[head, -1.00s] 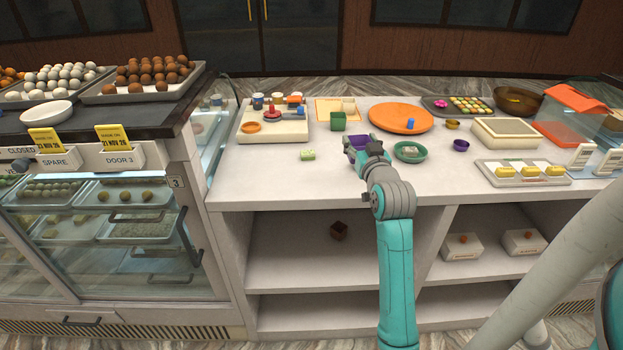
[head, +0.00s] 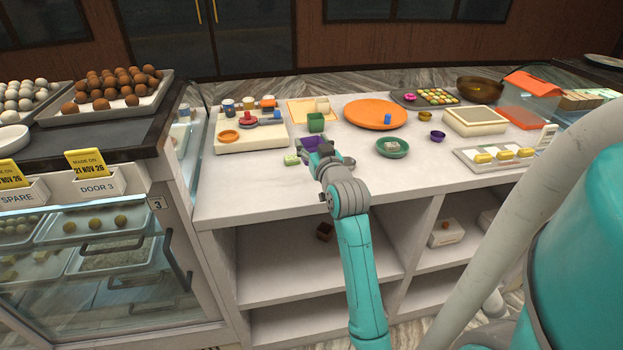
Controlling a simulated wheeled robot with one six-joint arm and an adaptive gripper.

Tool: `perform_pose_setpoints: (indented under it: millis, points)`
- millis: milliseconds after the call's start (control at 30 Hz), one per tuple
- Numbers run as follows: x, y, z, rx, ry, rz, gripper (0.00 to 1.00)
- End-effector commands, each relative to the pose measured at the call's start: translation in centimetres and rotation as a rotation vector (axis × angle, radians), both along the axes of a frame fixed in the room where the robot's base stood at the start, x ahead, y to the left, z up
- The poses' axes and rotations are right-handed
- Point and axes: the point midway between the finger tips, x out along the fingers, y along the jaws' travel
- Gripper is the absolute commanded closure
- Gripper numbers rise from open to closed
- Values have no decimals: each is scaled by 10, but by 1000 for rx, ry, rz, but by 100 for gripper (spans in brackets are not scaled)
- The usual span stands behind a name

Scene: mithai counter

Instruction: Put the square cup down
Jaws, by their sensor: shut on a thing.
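My gripper (head: 324,153) is low over the front middle of the white counter (head: 250,185). It is shut on a purple square cup (head: 309,142), which shows partly behind the fingers. The cup looks upright. I cannot tell whether its base touches the counter. A green square cup (head: 316,123) stands just behind, on or beside an orange-edged mat (head: 298,108).
A pale green block (head: 291,160) lies close left of my gripper. A green bowl (head: 392,149) with a pale piece is to the right. An orange round board (head: 375,114) is behind. A cream tray (head: 235,145) is left. Bare counter lies in front.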

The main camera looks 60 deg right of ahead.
Motion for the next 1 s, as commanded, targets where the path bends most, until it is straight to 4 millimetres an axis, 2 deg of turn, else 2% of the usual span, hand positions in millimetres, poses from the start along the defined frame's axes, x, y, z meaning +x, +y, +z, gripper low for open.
perform_pose_setpoints:
  millis: [33, 100, 367, 600, 1000]
  points:
    - [0, 0, -12, 5, 4, 0, 65]
    - [0, 0, -22, 5, 4, 0, 65]
    - [0, 0, -46, 3, 3, 0, 65]
    - [0, 0, -78, 3, 2, 0, 65]
    - [0, 0, -84, 1, 1, 0, 65]
